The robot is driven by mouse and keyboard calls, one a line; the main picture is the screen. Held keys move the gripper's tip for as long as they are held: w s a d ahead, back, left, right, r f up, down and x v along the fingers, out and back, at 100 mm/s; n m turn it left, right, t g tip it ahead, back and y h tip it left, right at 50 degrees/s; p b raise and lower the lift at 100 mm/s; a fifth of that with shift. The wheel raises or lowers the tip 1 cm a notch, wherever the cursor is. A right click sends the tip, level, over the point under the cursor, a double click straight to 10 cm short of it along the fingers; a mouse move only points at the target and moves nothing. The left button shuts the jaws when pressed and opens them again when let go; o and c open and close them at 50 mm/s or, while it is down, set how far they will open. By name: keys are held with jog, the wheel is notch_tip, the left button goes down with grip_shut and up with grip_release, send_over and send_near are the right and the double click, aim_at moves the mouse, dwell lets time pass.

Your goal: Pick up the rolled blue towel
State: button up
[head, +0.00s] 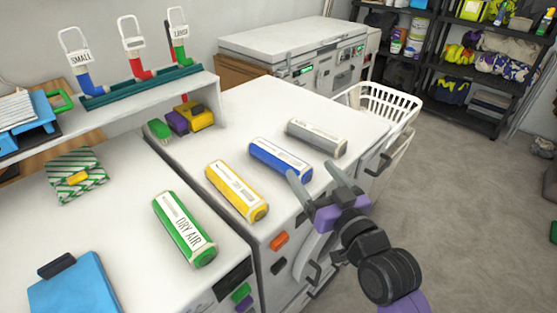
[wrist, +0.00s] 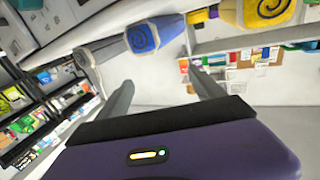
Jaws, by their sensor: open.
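The rolled blue towel (head: 281,160), with a white label strip, lies on the white machine top between a grey roll and a yellow roll. My gripper (head: 317,178) is open and empty, just to the right of and in front of the blue roll's near end, over the machine's front edge. In the wrist view its two fingers (wrist: 163,95) are spread apart with nothing between them.
The grey roll (head: 317,138) lies right of the blue one, the yellow roll (head: 237,190) left, and the green roll (head: 184,228) farther left. A white shelf (head: 110,110) stands behind. A white basket (head: 385,105) stands right. Carpet floor is open at right.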

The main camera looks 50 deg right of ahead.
aim_at(284, 157)
jog(key=w+d+r+n+g+y, duration=0.25)
jog(key=w+d+r, duration=0.25)
jog(key=w+d, duration=0.3)
jog(key=a+f+y, duration=0.1)
jog(key=f, duration=0.1)
jog(key=a+f+n+g+y, duration=0.1)
jog(key=a+f, duration=0.1)
jog(key=s+a+f+n+g+y, duration=0.1)
jog(key=a+y, duration=0.1)
jog(key=shift+f+n, duration=0.25)
jog(key=shift+f, duration=0.15)
jog(key=shift+a+f, duration=0.15)
jog(key=shift+f, duration=0.1)
jog(key=shift+w+f, duration=0.2)
jog(key=shift+w, duration=0.1)
jog(key=shift+x, duration=3.45)
jog(key=shift+r, duration=0.15)
jog(key=c, duration=1.6)
jog(key=shift+r, duration=0.1)
